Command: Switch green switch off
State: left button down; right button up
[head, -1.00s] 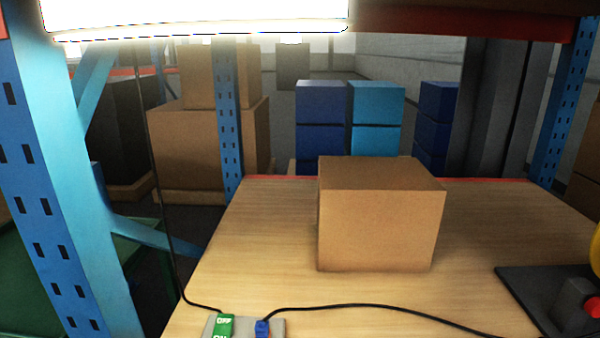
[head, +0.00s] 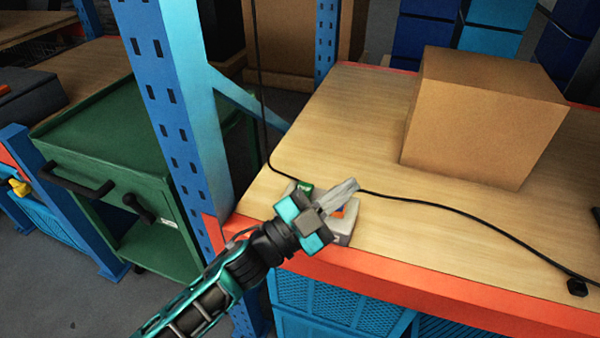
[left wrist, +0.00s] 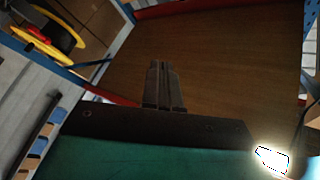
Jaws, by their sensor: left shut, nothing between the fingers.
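The green switch (head: 306,187) is on a grey switch box (head: 343,238) near the front left corner of the wooden shelf. Only a small part of it shows; my left gripper hides the rest. My left gripper (head: 350,187) is shut and empty, over the box in the head view. Whether it touches the switch I cannot tell. In the left wrist view its closed fingers (left wrist: 163,68) point over bare brown wood, and no switch shows there. My right gripper is in no view.
A cardboard box (head: 480,125) stands on the shelf (head: 385,225). A black cable (head: 450,207) runs right from the switch box. A blue rack post (head: 165,110) stands left of the shelf, and a green cart (head: 110,140) beyond it.

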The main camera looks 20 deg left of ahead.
pick_arm(q)
jog(key=s+d+r+m+g+h, duration=0.2)
jog(key=d+r+m+g+h, duration=0.4)
jog(key=m+g, duration=0.65)
jog(key=m+g+y+b, duration=0.25)
jog(key=m+y, duration=0.55)
jog(key=y, duration=1.1)
send_over(299, 183)
jog(key=s, duration=0.3)
jog(key=shift+w+f+t, duration=0.1)
jog(key=shift+f+t, duration=0.2)
jog(key=shift+t, duration=0.1)
jog(key=shift+f, duration=0.1)
jog(key=x, duration=1.4)
jog(key=shift+a, duration=0.2)
jog(key=shift+a, duration=0.1)
